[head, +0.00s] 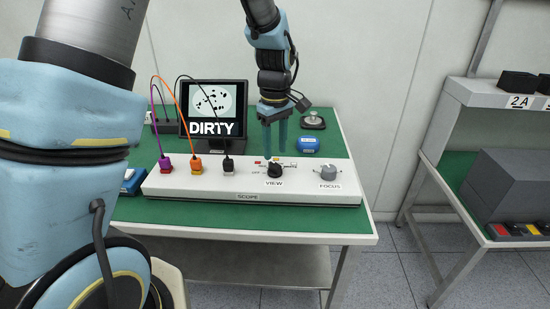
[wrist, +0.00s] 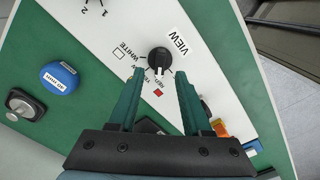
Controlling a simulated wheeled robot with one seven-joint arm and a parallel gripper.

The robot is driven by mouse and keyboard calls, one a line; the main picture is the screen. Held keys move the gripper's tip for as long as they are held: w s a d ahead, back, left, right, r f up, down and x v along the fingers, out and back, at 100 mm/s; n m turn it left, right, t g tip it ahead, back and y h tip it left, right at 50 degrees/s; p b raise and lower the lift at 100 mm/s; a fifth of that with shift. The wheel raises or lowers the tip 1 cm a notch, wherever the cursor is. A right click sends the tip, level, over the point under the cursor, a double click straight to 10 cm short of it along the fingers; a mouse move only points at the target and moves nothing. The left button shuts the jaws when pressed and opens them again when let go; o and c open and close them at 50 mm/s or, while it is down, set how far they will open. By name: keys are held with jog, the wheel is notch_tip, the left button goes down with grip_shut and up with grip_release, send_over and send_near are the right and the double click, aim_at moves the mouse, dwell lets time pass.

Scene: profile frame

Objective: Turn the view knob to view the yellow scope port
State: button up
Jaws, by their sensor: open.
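The black view knob (head: 275,169) stands on the white scope box (head: 300,190), above its VIEW label. In the wrist view the knob (wrist: 159,60) shows just beyond my fingertips, about midway between them. Labels for white and red, with a red square (wrist: 159,93), lie around it; the yellow label is partly blurred. I cannot tell exactly which mark the knob points to. My gripper (head: 275,150) is open and empty, pointing down, with its green fingertips above and behind the knob in the head view, apart from it. It also shows in the wrist view (wrist: 159,74).
The focus knob (head: 328,172) is to the right on the box. Purple, orange and black cables plug in at the left (head: 196,165). A screen (head: 213,110) reads DIRTY. A blue round object (head: 308,144) sits behind the box. Green table shows in front.

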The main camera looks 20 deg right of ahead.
aim_at(275, 163)
jog(key=shift+f+p, duration=0.35)
jog(key=shift+f, duration=1.95)
grip_shut()
